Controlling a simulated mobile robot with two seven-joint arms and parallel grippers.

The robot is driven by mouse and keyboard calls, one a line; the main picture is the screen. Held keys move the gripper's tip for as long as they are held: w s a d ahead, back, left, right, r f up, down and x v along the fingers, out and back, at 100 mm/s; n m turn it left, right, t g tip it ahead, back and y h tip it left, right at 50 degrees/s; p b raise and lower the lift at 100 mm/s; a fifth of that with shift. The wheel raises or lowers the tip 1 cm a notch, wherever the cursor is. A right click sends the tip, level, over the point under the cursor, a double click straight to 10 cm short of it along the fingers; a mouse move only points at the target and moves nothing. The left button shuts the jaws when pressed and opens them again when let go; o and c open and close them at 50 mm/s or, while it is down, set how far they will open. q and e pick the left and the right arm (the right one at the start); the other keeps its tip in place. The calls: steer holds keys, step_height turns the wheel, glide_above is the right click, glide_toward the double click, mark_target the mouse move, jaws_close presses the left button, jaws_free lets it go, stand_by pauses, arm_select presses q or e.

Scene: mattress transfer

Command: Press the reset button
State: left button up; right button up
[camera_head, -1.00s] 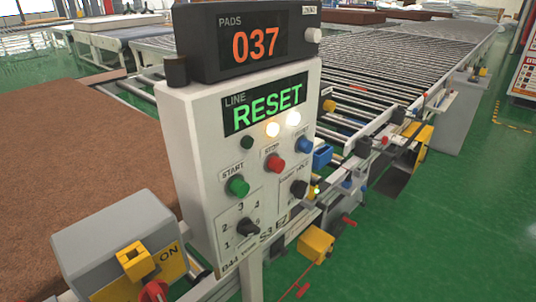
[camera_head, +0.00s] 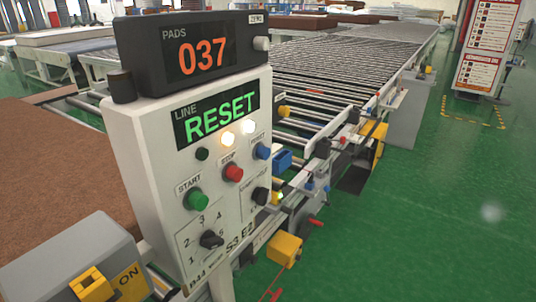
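The white control box (camera_head: 150,160) stands left of centre in the head view. Its display (camera_head: 216,112) reads "LINE RESET" in green. The blue button (camera_head: 263,151) is at the right of the upper row, under a small label that looks like "RESET". The red stop button (camera_head: 233,173) is beside it, and the green start button (camera_head: 195,199) is lower left. Two small lamps (camera_head: 227,139) glow above the buttons. A black rotary selector (camera_head: 211,240) is at the bottom. Neither of my grippers shows in the view.
A dark counter (camera_head: 205,55) showing "PADS 037" sits on top of the box. A roller conveyor (camera_head: 345,60) runs back behind it. A brown mattress pad (camera_head: 50,150) lies at left. A grey box with a yellow switch (camera_head: 75,265) is lower left. Green floor (camera_head: 440,220) is open at right.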

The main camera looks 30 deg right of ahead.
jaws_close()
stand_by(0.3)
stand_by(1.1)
